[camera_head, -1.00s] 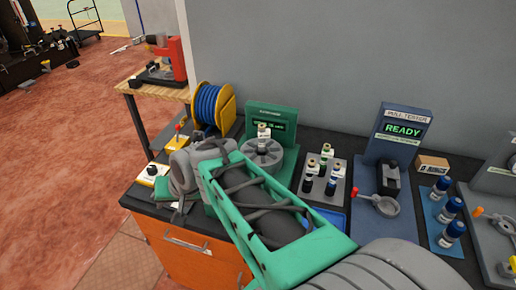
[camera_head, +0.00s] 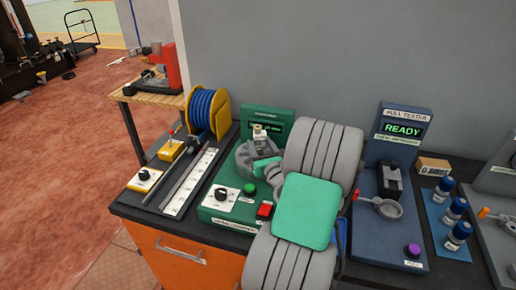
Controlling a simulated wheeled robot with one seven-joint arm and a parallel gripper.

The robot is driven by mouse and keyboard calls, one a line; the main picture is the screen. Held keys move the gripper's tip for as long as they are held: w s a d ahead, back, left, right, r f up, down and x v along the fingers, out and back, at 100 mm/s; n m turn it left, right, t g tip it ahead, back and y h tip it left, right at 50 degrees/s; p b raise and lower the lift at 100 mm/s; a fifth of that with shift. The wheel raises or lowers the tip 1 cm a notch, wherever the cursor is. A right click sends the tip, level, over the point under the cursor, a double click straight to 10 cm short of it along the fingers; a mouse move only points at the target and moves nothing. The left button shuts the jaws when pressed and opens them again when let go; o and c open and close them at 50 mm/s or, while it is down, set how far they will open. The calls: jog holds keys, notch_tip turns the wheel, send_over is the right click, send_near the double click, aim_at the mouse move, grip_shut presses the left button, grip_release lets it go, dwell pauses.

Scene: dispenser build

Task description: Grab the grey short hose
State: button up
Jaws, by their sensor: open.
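I cannot pick out a grey short hose for certain. A long thin grey bar (camera_head: 180,178) lies on the bench at the left, beside a white marked strip (camera_head: 190,183); I cannot tell whether it is a hose or a fixture. My arm, grey with a green panel, rises across the middle of the view and bends over the green station (camera_head: 231,208). I cannot make out my gripper's fingers there.
A yellow reel of blue hose (camera_head: 209,110) stands at the back left. Right of my arm are the pull tester (camera_head: 403,128), reading READY, a small cardboard box (camera_head: 433,165) and several blue-capped bottles (camera_head: 455,209).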

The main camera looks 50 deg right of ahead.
jog(key=shift+x, duration=1.1)
grip_shut()
dwell(0.5)
